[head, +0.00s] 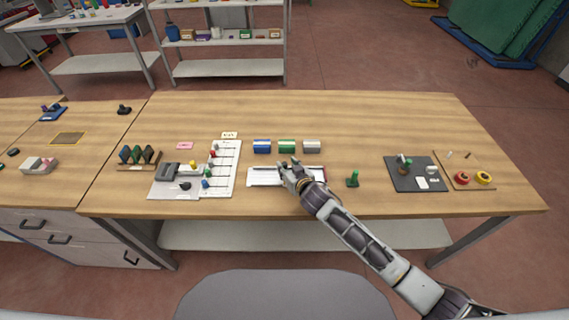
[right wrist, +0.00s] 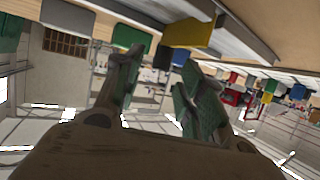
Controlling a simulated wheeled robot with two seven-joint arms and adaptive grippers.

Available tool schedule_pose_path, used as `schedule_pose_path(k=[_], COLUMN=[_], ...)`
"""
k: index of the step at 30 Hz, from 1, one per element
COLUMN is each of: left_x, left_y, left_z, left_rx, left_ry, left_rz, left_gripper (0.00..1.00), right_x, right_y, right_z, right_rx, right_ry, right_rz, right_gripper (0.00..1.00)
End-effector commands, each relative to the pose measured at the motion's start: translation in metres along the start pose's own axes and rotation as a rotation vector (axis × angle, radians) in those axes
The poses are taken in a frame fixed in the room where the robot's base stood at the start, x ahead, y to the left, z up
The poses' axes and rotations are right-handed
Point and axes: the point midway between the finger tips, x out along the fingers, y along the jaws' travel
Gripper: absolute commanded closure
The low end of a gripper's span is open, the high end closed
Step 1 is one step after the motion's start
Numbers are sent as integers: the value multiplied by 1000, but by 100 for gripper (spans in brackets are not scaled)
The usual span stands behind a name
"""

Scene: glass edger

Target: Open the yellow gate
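A small yellow piece (head: 192,164) shows at the back of the grey machine (head: 163,182), left of the white panel with coloured knobs (head: 222,170). A yellow block also shows close up in the right wrist view (right wrist: 194,33), beyond my fingertips and apart from them. I cannot tell whether these are the same thing, or whether either is the yellow gate. My right gripper (head: 289,170) is over the white tray (head: 264,175), right of the panel. Its fingers stand apart with nothing between them in the right wrist view (right wrist: 157,68). My left gripper is not in view.
Blue (head: 262,146), green (head: 287,146) and light grey (head: 312,146) boxes stand behind the tray. A green stamp-like piece (head: 353,179) is to the right of my right gripper. A dark mat (head: 402,179) with small items lies farther right. The wooden table (head: 370,115) is clear at the back.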

Motion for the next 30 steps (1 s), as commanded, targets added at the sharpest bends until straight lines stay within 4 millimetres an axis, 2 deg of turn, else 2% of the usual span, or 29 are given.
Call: schedule_pose_path(k=[12,27,30], left_x=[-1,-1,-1], left_y=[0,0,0], left_z=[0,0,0], left_rx=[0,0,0], left_ry=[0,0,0], left_rz=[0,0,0], left_gripper=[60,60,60], right_x=[30,36,36], right_y=[0,0,0], right_z=[-1,0,0], right_rx=[0,1,1], right_ry=[1,0,0], right_rz=[0,0,0], right_gripper=[60,60,72])
